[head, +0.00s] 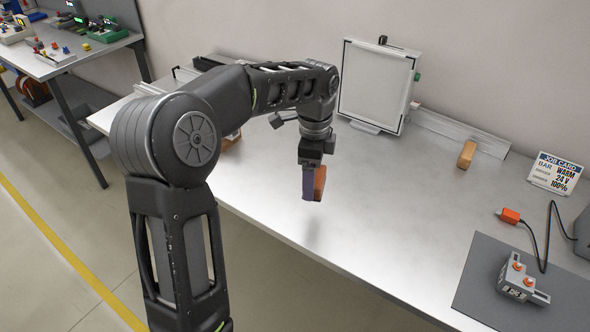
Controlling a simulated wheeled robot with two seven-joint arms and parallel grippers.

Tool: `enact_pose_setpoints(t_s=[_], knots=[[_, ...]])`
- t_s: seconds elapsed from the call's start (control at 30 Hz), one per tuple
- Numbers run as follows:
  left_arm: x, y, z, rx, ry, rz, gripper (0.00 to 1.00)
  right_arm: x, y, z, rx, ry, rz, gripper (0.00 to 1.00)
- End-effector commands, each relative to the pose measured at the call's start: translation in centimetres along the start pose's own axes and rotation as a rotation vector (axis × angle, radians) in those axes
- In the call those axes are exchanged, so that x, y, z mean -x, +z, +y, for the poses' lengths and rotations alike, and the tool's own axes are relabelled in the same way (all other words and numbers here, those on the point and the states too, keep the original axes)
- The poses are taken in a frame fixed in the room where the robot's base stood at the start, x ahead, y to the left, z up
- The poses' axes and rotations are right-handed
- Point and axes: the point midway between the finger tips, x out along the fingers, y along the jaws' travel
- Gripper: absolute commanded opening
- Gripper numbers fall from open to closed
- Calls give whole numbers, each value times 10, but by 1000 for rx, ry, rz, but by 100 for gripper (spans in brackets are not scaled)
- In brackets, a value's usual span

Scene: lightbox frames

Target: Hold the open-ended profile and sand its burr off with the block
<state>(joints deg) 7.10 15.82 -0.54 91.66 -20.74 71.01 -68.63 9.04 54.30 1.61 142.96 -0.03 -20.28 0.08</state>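My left gripper (313,160) hangs above the front part of the bench. It appears shut on a block (309,187) with a dull purple face and an orange-brown side. The block is clear of the bench top, and the fingertips are hard to make out. A long silvery profile (455,131) lies along the back of the bench, right of the white framed panel. Another silvery profile (183,74) shows at the back left, partly behind my arm. I cannot tell which is the open-ended one, and no burr can be made out. My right gripper is not in view.
A white framed panel (375,88) stands at the back of the bench (385,205). A tan block (466,154) stands near the right profile. A job card (555,173), a cabled orange connector (509,216) and a fixture (521,282) on a grey mat (480,285) are right. The middle is clear.

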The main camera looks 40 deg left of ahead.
Motion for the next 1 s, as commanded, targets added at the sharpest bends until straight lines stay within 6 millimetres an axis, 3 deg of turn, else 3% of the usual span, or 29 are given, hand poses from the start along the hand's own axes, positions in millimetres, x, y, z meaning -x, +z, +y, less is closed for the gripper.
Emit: enact_pose_setpoints(t_s=[0.3,0.5,0.67,0.93,1.0], knots=[[-11,-84,15,717,0,-1,45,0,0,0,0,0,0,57],[-15,-118,25,1050,-1,-1,45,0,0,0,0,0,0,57],[-16,-128,29,1165,-3,-1,45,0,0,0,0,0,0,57],[-17,-129,29,1181,-3,-1,45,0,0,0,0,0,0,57],[-17,-129,29,1181,-3,-1,45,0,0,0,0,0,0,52]])
